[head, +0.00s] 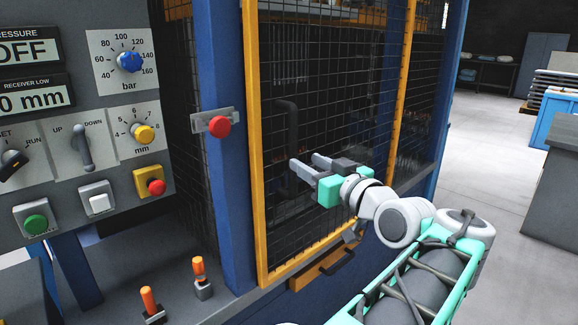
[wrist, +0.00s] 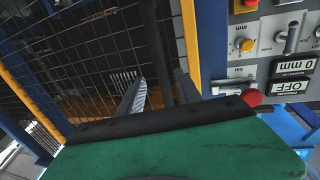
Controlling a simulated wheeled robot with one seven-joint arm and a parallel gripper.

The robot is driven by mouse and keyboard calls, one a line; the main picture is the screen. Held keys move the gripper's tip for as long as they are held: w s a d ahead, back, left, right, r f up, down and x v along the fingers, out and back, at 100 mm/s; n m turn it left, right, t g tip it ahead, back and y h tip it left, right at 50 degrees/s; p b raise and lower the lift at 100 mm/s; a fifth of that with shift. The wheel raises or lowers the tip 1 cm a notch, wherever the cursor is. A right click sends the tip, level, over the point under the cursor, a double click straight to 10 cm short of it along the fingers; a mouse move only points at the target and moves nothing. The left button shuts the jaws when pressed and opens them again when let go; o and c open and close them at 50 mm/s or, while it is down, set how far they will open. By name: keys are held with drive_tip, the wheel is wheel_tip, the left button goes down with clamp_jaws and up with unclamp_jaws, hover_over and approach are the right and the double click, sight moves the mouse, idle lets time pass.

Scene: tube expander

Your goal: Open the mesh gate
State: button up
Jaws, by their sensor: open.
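The mesh gate (head: 255,190) has a yellow frame and black wire mesh, and it stands shut against the blue post. A dark upright bar handle (head: 288,140) is on its left part. A red knob (head: 220,126) on a grey plate sits on the post beside the frame; it also shows in the wrist view (wrist: 252,97). My gripper (head: 305,162) is open and empty, its fingers pointing left near the handle's lower end. In the wrist view, a dark bar (wrist: 154,40) rises between my spread fingers (wrist: 158,92). I cannot tell whether they touch it.
A control panel (head: 70,190) with knobs and buttons is at the left. Two orange-topped levers (head: 199,268) stand on the ledge below. An orange drawer front (head: 322,266) with a dark handle is under the gate. Open floor (head: 482,150) lies to the right.

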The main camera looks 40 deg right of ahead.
sight(295, 156)
drive_tip(key=w, duration=0.6)
drive_tip(key=shift+w+d, duration=0.2)
drive_tip(key=shift+d, duration=0.2)
drive_tip(key=shift+c, duration=0.4)
clamp_jaws()
idle(0.5)
